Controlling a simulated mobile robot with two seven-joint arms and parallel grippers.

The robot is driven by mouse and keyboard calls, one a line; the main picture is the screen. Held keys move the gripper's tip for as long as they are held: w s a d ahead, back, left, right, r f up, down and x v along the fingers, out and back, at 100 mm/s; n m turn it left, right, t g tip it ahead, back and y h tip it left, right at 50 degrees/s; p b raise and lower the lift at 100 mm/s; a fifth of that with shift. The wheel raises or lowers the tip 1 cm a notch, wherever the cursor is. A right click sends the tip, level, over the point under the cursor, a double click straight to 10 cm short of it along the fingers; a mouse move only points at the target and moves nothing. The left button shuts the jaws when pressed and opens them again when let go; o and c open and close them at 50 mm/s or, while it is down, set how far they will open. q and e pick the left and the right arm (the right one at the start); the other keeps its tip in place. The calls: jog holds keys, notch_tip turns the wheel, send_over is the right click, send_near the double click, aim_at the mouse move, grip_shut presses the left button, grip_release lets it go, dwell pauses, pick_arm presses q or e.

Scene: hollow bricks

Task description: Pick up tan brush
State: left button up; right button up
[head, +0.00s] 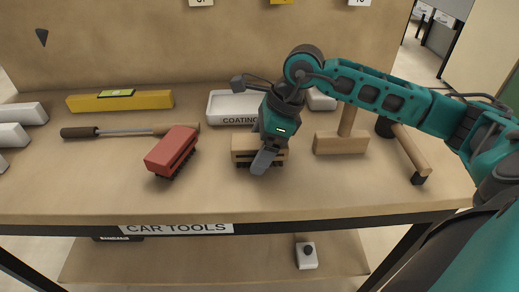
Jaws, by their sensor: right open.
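The tan brush (243,147) is a small block with dark bristles below, lying on the workbench (310,190) near the middle. My right gripper (264,160) is directly over it and in front of part of it, pointing down. The gripper hides the brush's middle, and I cannot tell whether the fingers touch it. The right gripper is open. A red brush (170,150) of similar shape lies to the left, tilted on the bench. My left gripper is not in view.
A white tray labelled COATING (228,107) stands behind the tan brush. A wooden mallet (341,142) and a hammer (410,150) lie to the right. A yellow level (120,101) and a long dark-handled tool (115,132) lie left. The bench's front middle is clear.

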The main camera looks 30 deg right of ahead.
aim_at(259, 141)
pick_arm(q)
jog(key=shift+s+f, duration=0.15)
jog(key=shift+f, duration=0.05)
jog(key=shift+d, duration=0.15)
pick_arm(e)
jog(key=c, duration=1.1)
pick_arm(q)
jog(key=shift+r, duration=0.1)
pick_arm(e)
jog(key=shift+r+p, duration=0.45)
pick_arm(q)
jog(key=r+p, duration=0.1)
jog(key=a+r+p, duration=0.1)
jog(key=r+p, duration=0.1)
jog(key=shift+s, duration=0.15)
pick_arm(e)
notch_tip(259, 141, up, 20)
jog(key=shift+f, duration=0.2)
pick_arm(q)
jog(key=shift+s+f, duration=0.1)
